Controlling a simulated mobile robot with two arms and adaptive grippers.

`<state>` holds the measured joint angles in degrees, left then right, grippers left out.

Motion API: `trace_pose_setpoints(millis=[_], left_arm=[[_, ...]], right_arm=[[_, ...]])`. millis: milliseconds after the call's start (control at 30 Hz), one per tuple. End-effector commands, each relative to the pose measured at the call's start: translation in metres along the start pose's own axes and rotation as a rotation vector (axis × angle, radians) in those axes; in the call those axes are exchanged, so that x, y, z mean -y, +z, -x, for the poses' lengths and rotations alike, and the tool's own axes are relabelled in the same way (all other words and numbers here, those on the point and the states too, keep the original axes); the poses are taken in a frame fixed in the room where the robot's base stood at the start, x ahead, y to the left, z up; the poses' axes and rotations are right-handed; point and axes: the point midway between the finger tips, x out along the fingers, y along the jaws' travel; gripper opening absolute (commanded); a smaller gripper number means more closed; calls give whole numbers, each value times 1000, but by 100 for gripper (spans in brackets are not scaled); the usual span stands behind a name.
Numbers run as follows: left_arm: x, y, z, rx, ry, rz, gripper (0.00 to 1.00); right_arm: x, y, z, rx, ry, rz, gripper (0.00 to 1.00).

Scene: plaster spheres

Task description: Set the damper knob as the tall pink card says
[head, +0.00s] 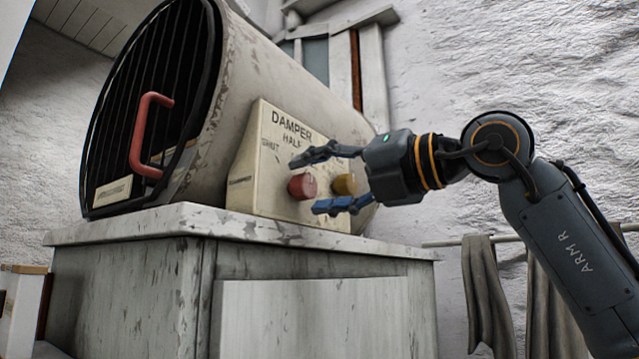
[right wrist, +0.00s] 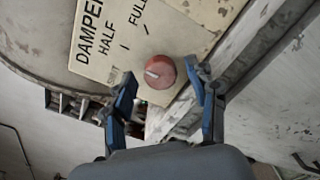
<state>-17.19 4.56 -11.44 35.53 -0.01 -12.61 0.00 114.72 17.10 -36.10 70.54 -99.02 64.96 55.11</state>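A cream control panel (head: 262,200) on the side of a drum-shaped kiln reads DAMPER, with SHUT and HALF marks; FULL also shows in the right wrist view. A round red knob (head: 302,186) sits on it. In the right wrist view the red knob (right wrist: 160,72) has a white pointer line on its left half, toward the SHUT mark. My right gripper (head: 304,187) is open, its fingers on either side of the red knob; I cannot tell whether they touch it. No pink card and no left gripper is in view.
The kiln (head: 262,75) lies on a worn pale cabinet (head: 130,225). Its round barred door (head: 190,60) has a red handle (head: 139,135). Grey cloths (head: 485,290) hang from a rail at the right. The air in front of the panel is clear except for my right arm.

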Motion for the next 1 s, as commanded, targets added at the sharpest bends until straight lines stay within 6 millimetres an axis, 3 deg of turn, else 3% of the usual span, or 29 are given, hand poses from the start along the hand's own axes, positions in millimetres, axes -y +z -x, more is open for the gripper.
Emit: trace_pose_setpoints(millis=[200, 333, 700, 1000], left_arm=[[1, 2, 0, 1, -1, 1, 61], [1, 1, 0, 1, -1, 1, 61], [0, 0, 0, 0, 0, 0, 61], [0, 0, 0, 0, 0, 0, 61]], right_arm=[[1, -1, 1, -2, -1, 0, 58], [1, 0, 12, 0, -1, 1, 58], [1, 1, 87, 2, -1, 0, 58], [1, 0, 118, -1, -2, 0, 58]])
